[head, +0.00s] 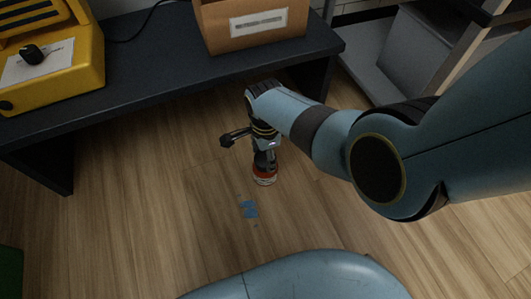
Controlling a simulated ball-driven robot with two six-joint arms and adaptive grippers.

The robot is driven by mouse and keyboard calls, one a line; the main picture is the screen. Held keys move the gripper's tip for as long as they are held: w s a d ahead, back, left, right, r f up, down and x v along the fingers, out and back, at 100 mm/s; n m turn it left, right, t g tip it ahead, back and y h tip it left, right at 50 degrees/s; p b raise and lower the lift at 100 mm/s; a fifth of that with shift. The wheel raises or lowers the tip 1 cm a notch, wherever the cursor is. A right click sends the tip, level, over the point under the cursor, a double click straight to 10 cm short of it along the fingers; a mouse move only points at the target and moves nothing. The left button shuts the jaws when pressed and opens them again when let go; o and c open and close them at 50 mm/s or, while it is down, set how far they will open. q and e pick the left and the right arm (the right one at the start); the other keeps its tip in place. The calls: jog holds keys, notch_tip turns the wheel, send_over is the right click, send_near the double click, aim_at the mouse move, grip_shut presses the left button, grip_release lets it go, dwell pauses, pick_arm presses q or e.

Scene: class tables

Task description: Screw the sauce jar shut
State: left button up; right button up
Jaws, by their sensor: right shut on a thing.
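The sauce jar (265,180) is small and orange-red with a pale band. It shows near the middle of the head view, in front of the dark table. My right gripper (264,168) points down and is shut on the jar from above. The fingers and wrist hide the jar's top, so I cannot see a lid or how it sits. I cannot tell whether the jar touches the floor or is held above it. My left gripper is not in view.
A dark table (160,75) stands behind, bearing a yellow machine (60,60) at left and a cardboard box (250,28). Blue marks (249,209) lie on the wooden floor. A grey shelf unit (365,75) stands at back right.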

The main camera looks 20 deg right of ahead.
jog(key=shift+c, duration=0.8)
jog(key=m, duration=0.3)
jog(key=shift+m, duration=0.8)
jog(key=m, duration=0.2)
jog(key=shift+m, duration=1.3)
